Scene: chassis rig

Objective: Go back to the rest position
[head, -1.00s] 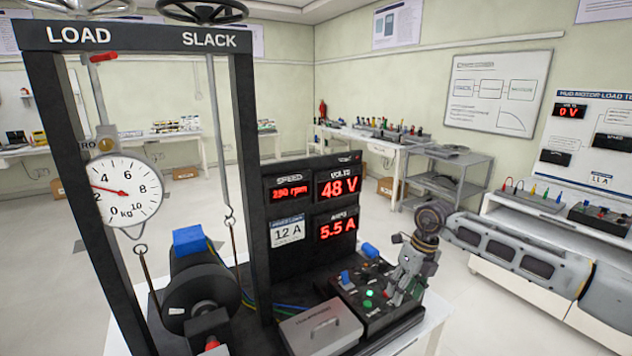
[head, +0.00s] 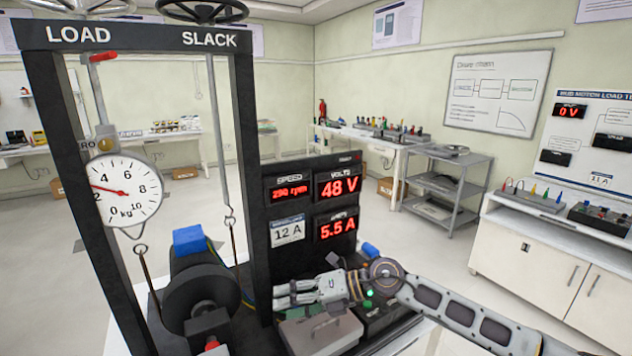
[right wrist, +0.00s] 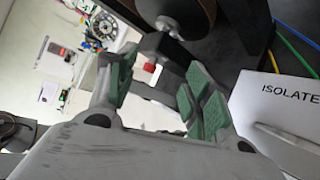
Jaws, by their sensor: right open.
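My right gripper (head: 281,294) is over the front of the bench, just above the grey box with a handle (head: 318,331). It points left toward the black frame post. In the right wrist view its green-padded fingers (right wrist: 160,95) are apart with nothing between them, and the box, marked ISOLATE (right wrist: 285,95), is at the right. The control panel (head: 378,318), with a lit green button, is partly hidden behind my right arm. My left gripper is not in view.
The LOAD/SLACK frame (head: 243,130) stands at left with a dial gauge (head: 124,190) and a dark drum (head: 200,295). The display panel (head: 313,205) reads 290 rpm, 48 V and 5.5 A. Floor to the right of the bench is clear up to the white cabinet (head: 530,255).

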